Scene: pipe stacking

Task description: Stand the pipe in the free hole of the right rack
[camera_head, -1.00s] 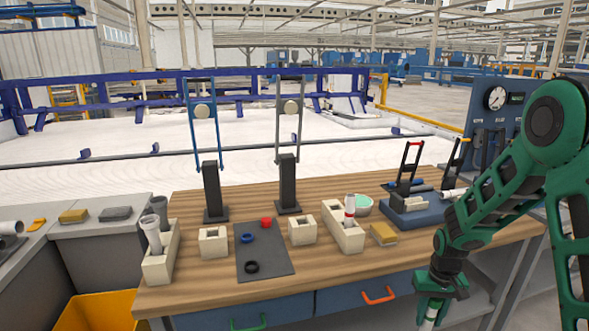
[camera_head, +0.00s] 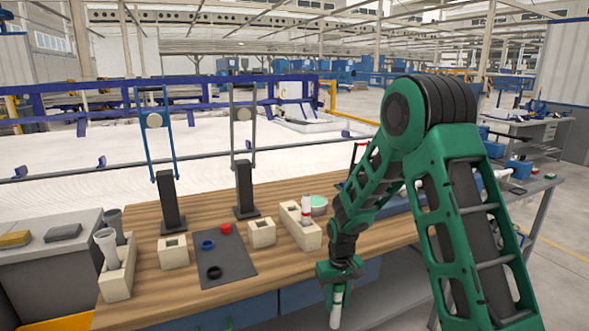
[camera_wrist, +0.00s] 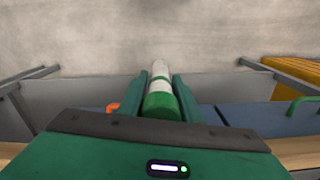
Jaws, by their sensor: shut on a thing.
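My gripper (camera_head: 338,286) is shut on a white pipe with a green band (camera_head: 336,310), which hangs down in front of the table's front edge. In the wrist view the pipe (camera_wrist: 160,78) sits between the two green fingers (camera_wrist: 161,98), its green end nearer the camera, with floor beyond. The right rack (camera_head: 311,239) is a long beige block on the table, behind and left of my gripper. The rack's free hole is too small to make out surely.
A left rack (camera_head: 118,280) holds grey pipes. Two small beige blocks (camera_head: 174,256) (camera_head: 262,236) and a dark mat (camera_head: 225,262) with rings lie between the racks. Two black posts (camera_head: 170,203) (camera_head: 244,190) stand behind.

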